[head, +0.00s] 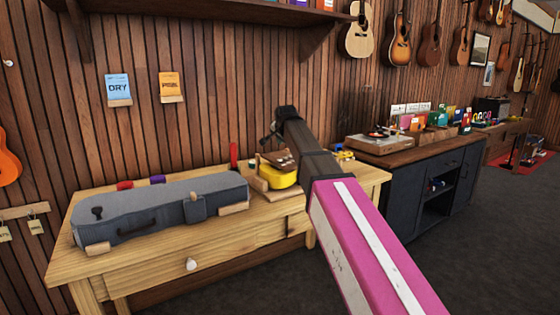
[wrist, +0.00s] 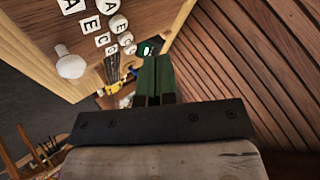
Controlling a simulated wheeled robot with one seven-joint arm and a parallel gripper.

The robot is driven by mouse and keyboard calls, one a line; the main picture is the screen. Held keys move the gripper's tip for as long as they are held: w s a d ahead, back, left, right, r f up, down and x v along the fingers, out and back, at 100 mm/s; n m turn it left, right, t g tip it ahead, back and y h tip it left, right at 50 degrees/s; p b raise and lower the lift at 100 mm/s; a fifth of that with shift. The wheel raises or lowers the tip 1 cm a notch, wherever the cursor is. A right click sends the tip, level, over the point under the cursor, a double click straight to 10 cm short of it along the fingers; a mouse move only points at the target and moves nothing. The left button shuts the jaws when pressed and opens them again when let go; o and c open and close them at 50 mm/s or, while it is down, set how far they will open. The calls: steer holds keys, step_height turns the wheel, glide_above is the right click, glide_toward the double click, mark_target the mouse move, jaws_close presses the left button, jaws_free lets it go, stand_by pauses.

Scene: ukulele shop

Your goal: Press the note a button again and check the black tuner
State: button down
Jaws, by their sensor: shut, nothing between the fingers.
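My gripper (wrist: 152,72) is shut and empty, its green fingers pressed together. In the head view my gripper (head: 285,115) is above the back of the wooden table, seen from behind. In the wrist view a row of round white buttons lies left of the fingertips. Square white letter tiles (wrist: 91,24) run alongside. A small dark round thing with a white mark (wrist: 147,47) shows at the fingertips. I cannot tell whether it is the black tuner, nor read any display.
A grey instrument case (head: 160,208) fills the left of the wooden table (head: 160,258). A yellow instrument body (head: 284,176) rests on a wooden stand beside my arm. Wood-slat wall closes the back.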

steer(key=shift+f, duration=2.3)
steer(key=shift+f, duration=0.15)
steer(key=shift+f, duration=0.25)
steer(key=shift+f, duration=0.5)
stand_by(1.1)
steer(key=shift+r, duration=0.95)
steer(key=shift+r, duration=2.5)
